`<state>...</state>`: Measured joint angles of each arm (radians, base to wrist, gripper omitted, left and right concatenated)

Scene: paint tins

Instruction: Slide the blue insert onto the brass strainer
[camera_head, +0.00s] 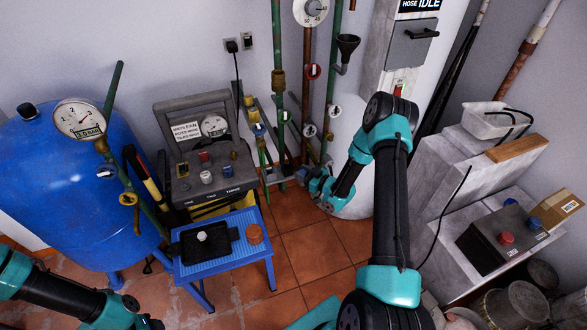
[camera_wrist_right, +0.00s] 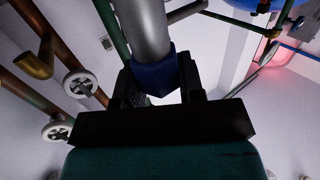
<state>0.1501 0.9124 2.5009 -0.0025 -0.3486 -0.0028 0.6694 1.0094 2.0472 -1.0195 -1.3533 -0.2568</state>
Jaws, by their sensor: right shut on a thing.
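In the right wrist view my right gripper (camera_wrist_right: 160,88) is shut on the blue insert (camera_wrist_right: 155,76), which sits between its two black fingers. A grey cylinder (camera_wrist_right: 143,25) extends upward from the blue part; I cannot tell whether it belongs to the insert. In the head view my right gripper (camera_head: 303,173) is small and low beside the wall pipes, and the insert cannot be made out there. A brass fitting (camera_head: 278,80) sits on a green pipe; another brass-coloured branch (camera_wrist_right: 38,62) shows in the wrist view. I cannot tell which is the strainer. My left gripper (camera_head: 150,322) is at the bottom edge, its jaws unclear.
A blue tank (camera_head: 60,190) with a gauge stands left. Pipes with white-rimmed valves crowd the wall. Grey cabinets (camera_head: 440,180) stand right.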

